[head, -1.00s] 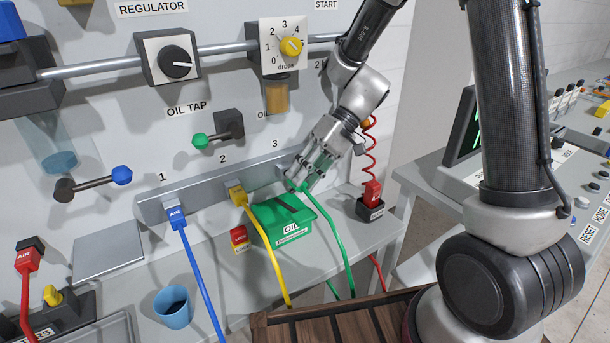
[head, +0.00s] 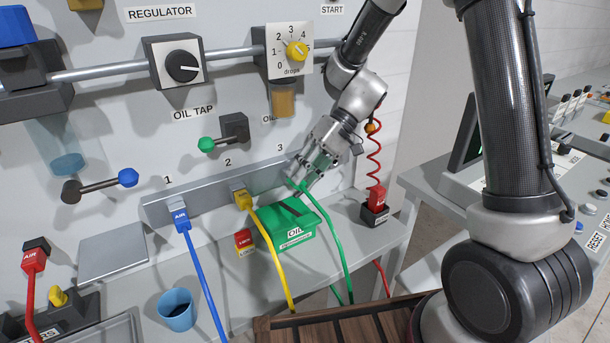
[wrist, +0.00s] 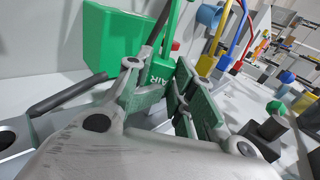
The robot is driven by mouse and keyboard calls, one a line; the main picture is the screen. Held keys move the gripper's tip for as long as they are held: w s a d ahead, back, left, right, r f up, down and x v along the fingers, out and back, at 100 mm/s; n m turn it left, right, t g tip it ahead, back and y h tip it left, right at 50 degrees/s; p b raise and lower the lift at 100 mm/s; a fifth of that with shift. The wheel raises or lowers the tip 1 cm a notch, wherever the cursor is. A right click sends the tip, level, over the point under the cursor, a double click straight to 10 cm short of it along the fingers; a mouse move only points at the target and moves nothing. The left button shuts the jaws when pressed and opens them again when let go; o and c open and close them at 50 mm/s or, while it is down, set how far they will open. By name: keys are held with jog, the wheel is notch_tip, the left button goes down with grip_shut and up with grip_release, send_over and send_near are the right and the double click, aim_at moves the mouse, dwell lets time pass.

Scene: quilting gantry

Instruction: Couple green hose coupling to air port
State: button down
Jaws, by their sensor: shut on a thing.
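My gripper (head: 299,178) is at the right end of the grey port rail (head: 209,203), by the number 3. It is shut on the green hose coupling (wrist: 160,74), whose AIR lettering shows between the fingers in the wrist view. The green hose (head: 341,250) hangs from the fingers down past the shelf edge. The air port at 3 is hidden behind the fingers, so I cannot tell whether the coupling is seated in it.
A blue coupling (head: 180,219) is at port 1 and a yellow coupling (head: 243,200) at port 2. A red coupling (head: 377,199) with a coiled hose stands at right. A blue cup (head: 176,313) stands at lower left.

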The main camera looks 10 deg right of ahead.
jog(key=shift+w, duration=0.1)
jog(key=c, duration=0.9)
grip_release()
jog(key=shift+r, duration=0.1)
jog(key=shift+c, duration=0.2)
jog(key=v, duration=0.8)
